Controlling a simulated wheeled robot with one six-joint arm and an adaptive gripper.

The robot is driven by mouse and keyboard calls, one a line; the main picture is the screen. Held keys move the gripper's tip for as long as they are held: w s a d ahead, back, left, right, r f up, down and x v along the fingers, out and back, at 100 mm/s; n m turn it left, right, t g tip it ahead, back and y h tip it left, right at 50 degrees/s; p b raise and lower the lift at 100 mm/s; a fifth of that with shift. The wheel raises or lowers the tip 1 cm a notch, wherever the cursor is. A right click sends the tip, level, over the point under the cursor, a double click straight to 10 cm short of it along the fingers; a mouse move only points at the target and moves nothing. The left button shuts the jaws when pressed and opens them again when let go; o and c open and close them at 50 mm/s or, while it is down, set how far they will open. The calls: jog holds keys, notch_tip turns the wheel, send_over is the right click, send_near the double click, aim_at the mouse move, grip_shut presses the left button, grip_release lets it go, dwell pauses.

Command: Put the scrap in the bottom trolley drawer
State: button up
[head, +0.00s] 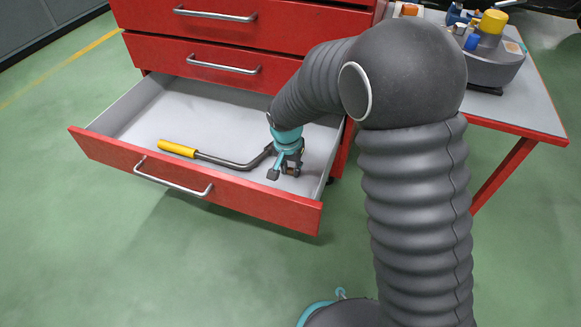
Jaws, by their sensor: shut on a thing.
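The bottom trolley drawer (258,207) is pulled out, with a red front, a silver handle and a grey inside. A dark bent bar with a yellow grip (177,148) is inside it, low over or on the drawer floor; I cannot tell if it touches. No other piece that could be the scrap shows. My gripper (282,173) is down inside the right part of the drawer, shut on the bar's bent right end. The exact contact is small and partly hidden by the gripper.
Two shut red drawers (215,58) stand above the open one. A red-legged grey table (535,105) at the right carries a round grey organizer (490,70) with bottles and a yellow-topped item. Green floor (110,255) is clear in front. My arm hides part of the trolley's right side.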

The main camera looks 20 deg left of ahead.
jog(key=o, duration=0.7)
notch_tip(320, 180, up, 12)
jog(key=s+p, duration=0.1)
jog(key=p, duration=0.1)
jog(key=shift+s, duration=0.4)
jog(key=shift+r, duration=0.1)
jog(key=s+d+r+t, duration=0.1)
jog(key=s+d+r, duration=0.2)
jog(key=d+r, duration=0.45)
jog(key=s+d+r+t, duration=0.15)
jog(key=d+r, duration=0.25)
jog(key=d, duration=0.7)
jog(key=s+d+r+n+t, duration=0.1)
jog(key=s+d+r, duration=0.1)
jog(key=s+d, duration=1.1)
jog(key=shift+s, duration=1.05)
